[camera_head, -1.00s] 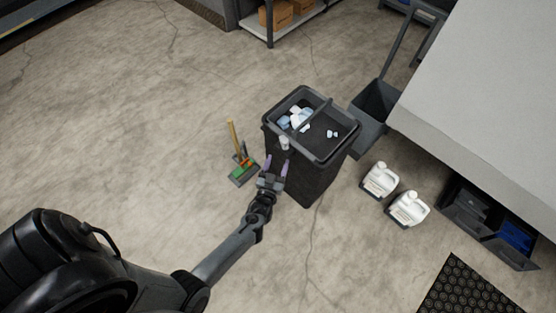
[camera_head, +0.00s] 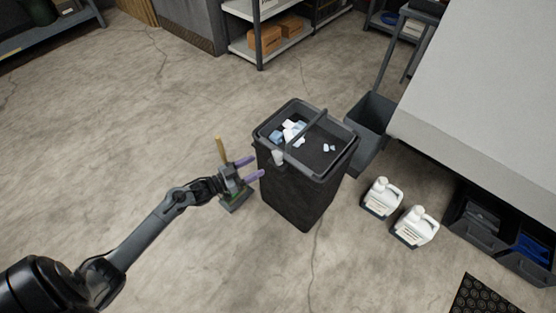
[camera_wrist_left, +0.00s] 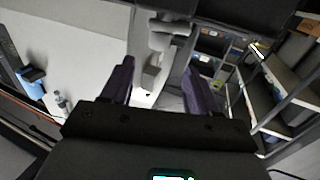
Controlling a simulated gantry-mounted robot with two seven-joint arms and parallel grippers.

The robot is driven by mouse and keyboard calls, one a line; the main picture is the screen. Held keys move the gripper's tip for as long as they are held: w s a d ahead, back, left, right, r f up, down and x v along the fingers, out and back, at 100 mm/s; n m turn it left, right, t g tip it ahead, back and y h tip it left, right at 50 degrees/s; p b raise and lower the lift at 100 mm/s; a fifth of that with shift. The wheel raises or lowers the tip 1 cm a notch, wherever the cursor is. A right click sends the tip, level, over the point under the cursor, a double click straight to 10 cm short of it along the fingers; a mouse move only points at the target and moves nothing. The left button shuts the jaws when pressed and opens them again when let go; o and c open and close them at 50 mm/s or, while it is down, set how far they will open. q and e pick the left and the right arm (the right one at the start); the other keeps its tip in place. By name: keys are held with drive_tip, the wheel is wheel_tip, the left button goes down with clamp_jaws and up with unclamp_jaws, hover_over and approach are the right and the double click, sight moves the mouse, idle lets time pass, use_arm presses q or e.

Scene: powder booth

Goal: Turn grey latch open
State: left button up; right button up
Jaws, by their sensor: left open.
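A small pale grey piece, which looks like the latch (camera_head: 278,157), sits on the near left side of a black bin (camera_head: 305,195), just under its rim at the end of a grey bar (camera_head: 308,138). My left gripper (camera_head: 257,167) has purple fingers, is open and empty, and points right at the bin's side, just left of the latch and apart from it. In the left wrist view its fingers (camera_wrist_left: 160,68) are spread, with a pale grey part (camera_wrist_left: 168,27) ahead between them, perhaps the latch. My right gripper is not in view.
White and blue scraps (camera_head: 288,131) lie in the bin top. A grey bucket-like container (camera_head: 370,120) stands behind it. Two white jugs (camera_head: 381,197) stand to its right. A brush-like tool (camera_head: 221,150) stands partly hidden behind my gripper. Floor at left is clear.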

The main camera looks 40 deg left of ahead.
sight(278, 154)
use_arm(q)
drive_tip(key=b+x, duration=0.3)
drive_tip(key=x, duration=0.6)
drive_tip(key=shift+d+f, duration=0.15)
drive_tip(key=shift+f, duration=0.05)
drive_tip(key=shift+w+d+r+b, duration=0.1)
drive_tip(key=shift+w+d+b, duration=0.2)
drive_tip(key=shift+w, duration=0.4)
drive_tip(key=shift+a, duration=0.1)
drive_tip(key=c, duration=0.9)
drive_tip(key=shift+c, duration=0.2)
